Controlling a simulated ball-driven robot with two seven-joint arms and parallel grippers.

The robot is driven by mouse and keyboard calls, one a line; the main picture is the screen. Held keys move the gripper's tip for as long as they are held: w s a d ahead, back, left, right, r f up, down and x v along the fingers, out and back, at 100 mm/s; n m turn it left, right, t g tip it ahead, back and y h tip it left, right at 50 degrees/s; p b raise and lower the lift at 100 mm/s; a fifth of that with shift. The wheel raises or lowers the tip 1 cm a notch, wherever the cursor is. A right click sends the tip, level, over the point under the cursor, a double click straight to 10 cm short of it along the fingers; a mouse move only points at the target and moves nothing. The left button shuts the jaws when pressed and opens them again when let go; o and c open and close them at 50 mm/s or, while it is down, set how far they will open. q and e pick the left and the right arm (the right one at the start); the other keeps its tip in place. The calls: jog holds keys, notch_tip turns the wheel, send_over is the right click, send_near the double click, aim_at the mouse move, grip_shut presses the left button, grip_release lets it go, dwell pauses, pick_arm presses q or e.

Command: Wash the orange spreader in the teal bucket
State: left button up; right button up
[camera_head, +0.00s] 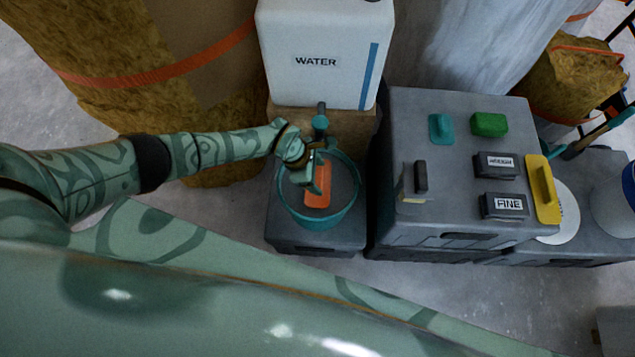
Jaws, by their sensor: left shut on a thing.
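The teal bucket (343,213) stands on a dark grey case below the water container. My left gripper (319,178) is over the bucket and shut on the orange spreader (317,197). The spreader's orange part shows within the bucket's rim, below the gripper. Its grip is mostly hidden by the jaws. I cannot tell how deep the spreader sits or whether it touches water. My right gripper is not in view.
A white container marked WATER (318,50) with a teal tap (320,123) stands just behind the bucket. To the right, a grey case (450,190) holds a yellow tool (543,188), a green block (489,124), a teal tool (441,128), a dark-handled tool (420,177) and labelled blocks (503,206).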

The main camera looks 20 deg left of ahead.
aim_at(317, 178)
pick_arm(q)
notch_tip(317, 178, up, 8)
jog(key=p, duration=0.5)
jog(key=shift+f, duration=0.3)
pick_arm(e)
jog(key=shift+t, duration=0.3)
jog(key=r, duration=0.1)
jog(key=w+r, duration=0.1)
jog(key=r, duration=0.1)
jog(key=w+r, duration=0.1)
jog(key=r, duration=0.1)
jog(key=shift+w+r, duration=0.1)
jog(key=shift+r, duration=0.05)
